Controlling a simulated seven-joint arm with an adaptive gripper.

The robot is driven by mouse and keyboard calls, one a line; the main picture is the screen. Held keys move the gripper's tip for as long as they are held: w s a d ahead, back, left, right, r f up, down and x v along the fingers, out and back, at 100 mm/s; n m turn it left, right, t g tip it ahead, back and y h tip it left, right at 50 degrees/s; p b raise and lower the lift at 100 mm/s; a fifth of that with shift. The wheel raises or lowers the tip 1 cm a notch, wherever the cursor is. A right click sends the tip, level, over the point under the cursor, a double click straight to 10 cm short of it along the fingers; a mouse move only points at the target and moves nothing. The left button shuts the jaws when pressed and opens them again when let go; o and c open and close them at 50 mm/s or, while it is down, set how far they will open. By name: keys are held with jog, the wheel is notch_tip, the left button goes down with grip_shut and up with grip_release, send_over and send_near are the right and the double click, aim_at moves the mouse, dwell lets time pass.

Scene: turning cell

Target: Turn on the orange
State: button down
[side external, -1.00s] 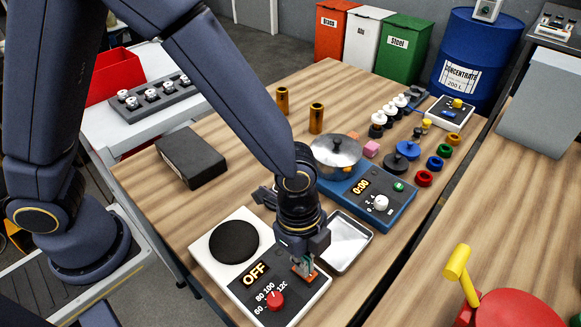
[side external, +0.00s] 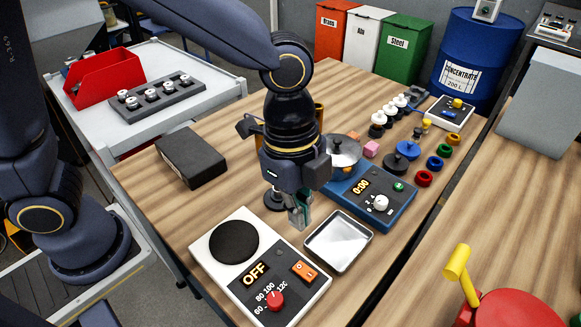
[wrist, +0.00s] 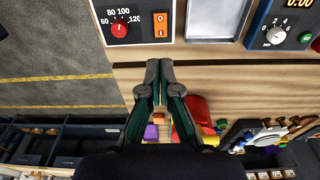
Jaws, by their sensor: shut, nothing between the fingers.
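The orange rocker switch (side external: 305,272) sits on the front panel of a white hot plate (side external: 205,245) with a round black heating disc. Its display (side external: 255,273) reads OFF, and a red dial (side external: 276,301) is below. The switch also shows in the wrist view (wrist: 161,26), near the top, beyond the fingertips. My gripper (side external: 300,224) is raised behind the panel, pointing down, clear of the switch. In the wrist view my gripper (wrist: 159,68) has its fingertips together with nothing between them.
A metal tray (side external: 318,262) lies right of the hot plate. A blue device (side external: 398,212) with a 0:00 display stands behind the tray. A black box (side external: 191,160) is at the left. Several small coloured parts are at the back right.

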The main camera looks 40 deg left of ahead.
aim_at(312, 276)
jog(key=shift+r, duration=0.4)
jog(key=shift+d, duration=0.65)
jog(key=f, duration=0.4)
jog(key=d+f, duration=0.1)
jog(key=f, duration=0.8)
jog(key=shift+d+f, duration=0.4)
